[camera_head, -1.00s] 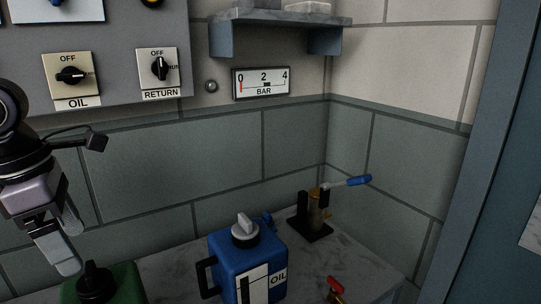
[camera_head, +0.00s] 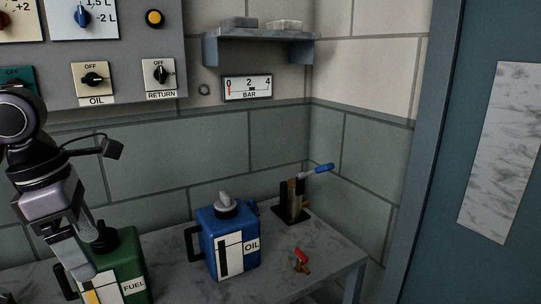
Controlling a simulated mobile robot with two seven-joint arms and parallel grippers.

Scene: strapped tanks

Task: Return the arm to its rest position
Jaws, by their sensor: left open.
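My left gripper (camera_head: 88,252) comes in from the left and hangs fingers down in front of the green fuel can (camera_head: 128,262). It is open, and I see nothing held in it. From this view I cannot tell whether the fingers touch the can. The arm hides part of the fuel can and its cap. My right gripper is not in view.
A blue oil can (camera_head: 228,248) stands on the marble-topped bench (camera_head: 310,243). Behind it is a hand pump with a blue lever (camera_head: 318,169). A red-handled valve (camera_head: 301,257) sits near the front edge. The control panel (camera_head: 130,60) and shelf (camera_head: 262,36) are on the wall.

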